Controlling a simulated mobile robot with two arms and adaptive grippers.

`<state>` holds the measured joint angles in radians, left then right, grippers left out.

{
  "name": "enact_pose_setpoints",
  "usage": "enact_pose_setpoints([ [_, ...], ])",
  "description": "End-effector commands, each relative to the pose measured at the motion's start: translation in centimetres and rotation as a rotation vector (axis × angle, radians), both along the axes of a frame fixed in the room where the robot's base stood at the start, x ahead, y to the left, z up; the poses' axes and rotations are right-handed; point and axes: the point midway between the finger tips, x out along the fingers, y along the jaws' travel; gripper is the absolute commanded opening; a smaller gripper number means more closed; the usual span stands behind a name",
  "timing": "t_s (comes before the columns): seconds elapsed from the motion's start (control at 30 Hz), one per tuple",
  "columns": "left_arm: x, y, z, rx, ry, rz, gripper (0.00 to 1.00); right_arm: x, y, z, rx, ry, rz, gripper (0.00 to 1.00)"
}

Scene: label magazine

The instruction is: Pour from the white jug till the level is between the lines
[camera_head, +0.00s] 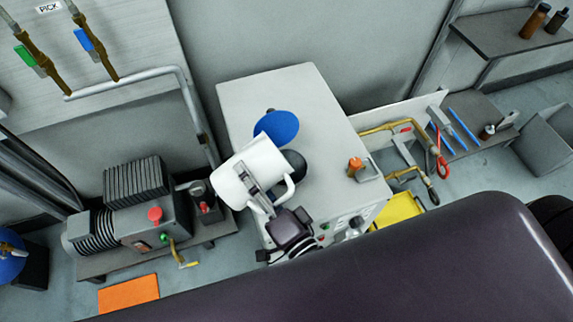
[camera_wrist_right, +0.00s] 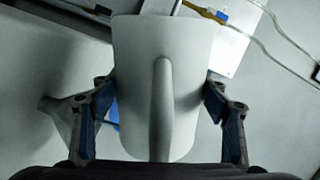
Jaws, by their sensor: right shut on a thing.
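The white jug (camera_head: 250,172) is held above the pale machine cabinet (camera_head: 315,100), tilted in the head view, its handle toward my gripper. It fills the middle of the right wrist view (camera_wrist_right: 188,75). My right gripper (camera_head: 252,187) is shut on the jug, with a finger on each side of it in the wrist view (camera_wrist_right: 160,95). A blue disc (camera_head: 276,127) and a black round part (camera_head: 296,163) show beside the jug on the cabinet top. The jug hides what lies under it. I cannot make out any liquid, level or lines. My left gripper is not in view.
An orange-capped fitting (camera_head: 355,165) stands on the cabinet's right side. A motor unit (camera_head: 140,215) with a red button stands at left. A yellow tray (camera_head: 397,210) and a tool shelf (camera_head: 478,112) are at right. My dark body fills the lower right.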

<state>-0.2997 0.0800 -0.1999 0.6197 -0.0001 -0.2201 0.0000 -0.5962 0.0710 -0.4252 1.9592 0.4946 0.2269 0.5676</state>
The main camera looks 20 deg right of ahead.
Motion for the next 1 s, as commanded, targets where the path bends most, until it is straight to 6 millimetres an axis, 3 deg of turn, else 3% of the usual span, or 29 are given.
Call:
enact_pose_setpoints([
  [1.0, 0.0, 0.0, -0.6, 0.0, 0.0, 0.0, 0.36, 0.1, -0.3, -0.8, 0.069, 0.016, -0.001, 0.2],
])
